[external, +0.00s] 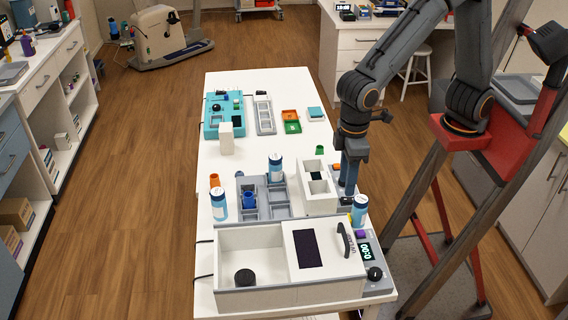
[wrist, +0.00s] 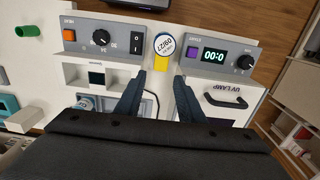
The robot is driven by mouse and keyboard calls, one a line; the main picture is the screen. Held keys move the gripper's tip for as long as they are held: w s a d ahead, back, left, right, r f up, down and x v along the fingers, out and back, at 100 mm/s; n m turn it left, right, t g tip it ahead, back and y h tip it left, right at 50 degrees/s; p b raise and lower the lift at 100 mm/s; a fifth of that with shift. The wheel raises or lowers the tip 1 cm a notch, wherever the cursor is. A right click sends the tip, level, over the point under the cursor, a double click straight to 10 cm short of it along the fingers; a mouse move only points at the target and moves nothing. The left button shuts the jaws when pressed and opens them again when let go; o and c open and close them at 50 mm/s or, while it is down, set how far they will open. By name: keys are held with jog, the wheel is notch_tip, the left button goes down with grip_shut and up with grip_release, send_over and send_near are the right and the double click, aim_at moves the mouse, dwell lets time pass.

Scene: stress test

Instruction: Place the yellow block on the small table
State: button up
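A small yellow block (wrist: 161,63) shows in the wrist view just beyond my fingertips, against a blue-and-white labelled can (wrist: 163,45). In the external view only a sliver of yellow shows beside that can (external: 360,208). My gripper (wrist: 160,77) points down with two dark blue fingers apart and nothing held between them. In the external view my gripper (external: 347,195) is low over the right side of the long white table (external: 245,165), behind the can. I cannot tell which surface is the small table; a white stool (external: 420,50) stands at the back right.
A white UV lamp box (external: 255,297) with a black handle fills the near end. A white block with openings (external: 317,190) and a grey rack (external: 262,198) stand left of my gripper. A control panel with a knob (wrist: 100,37) lies beside the can. Trays fill the far end.

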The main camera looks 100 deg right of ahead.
jog(key=shift+t, duration=0.3)
jog(key=s+d+f, duration=0.1)
jog(key=d, duration=0.3)
jog(key=s+d+f, duration=0.1)
jog(key=d, duration=0.3)
jog(key=s+d+f, duration=0.1)
jog(key=d, duration=0.3)
jog(key=shift+s+d+f, duration=0.15)
jog(key=shift+s+f, duration=0.15)
jog(key=shift+f, duration=0.05)
jog(key=s+d+f, duration=0.4)
jog(key=s+d, duration=0.4)
jog(key=d, duration=0.2)
jog(key=shift+s+d+f+t, duration=0.15)
jog(key=shift+s+t, duration=0.05)
jog(key=shift+t, duration=0.1)
